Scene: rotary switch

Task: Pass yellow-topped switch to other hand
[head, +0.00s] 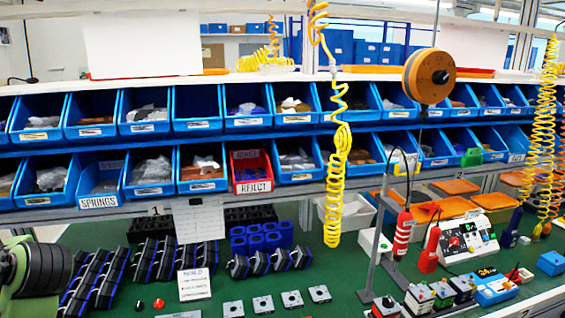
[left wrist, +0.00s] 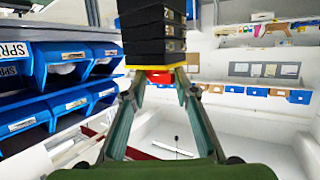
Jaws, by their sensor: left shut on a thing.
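My left gripper (left wrist: 162,80) shows in the left wrist view with its two fingers closed on the switch. The switch is a tall stack of black blocks (left wrist: 152,32) with a yellow plate (left wrist: 180,68) at the end nearest the gripper and a red part (left wrist: 160,77) between the fingertips. The far end of the black stack is cut off by the picture's top edge. In the head view, part of my own arm shows at the lower left, but neither the held switch nor the left gripper's fingertips can be seen. My right gripper is in neither view.
The green bench holds rows of black-and-blue blocks (head: 97,277), several grey-topped switches (head: 263,304) and a small sign (head: 195,285). Blue bins (head: 145,172) and a red reject bin (head: 252,172) line the racks behind. A yellow coiled hose (head: 335,190) hangs over the middle.

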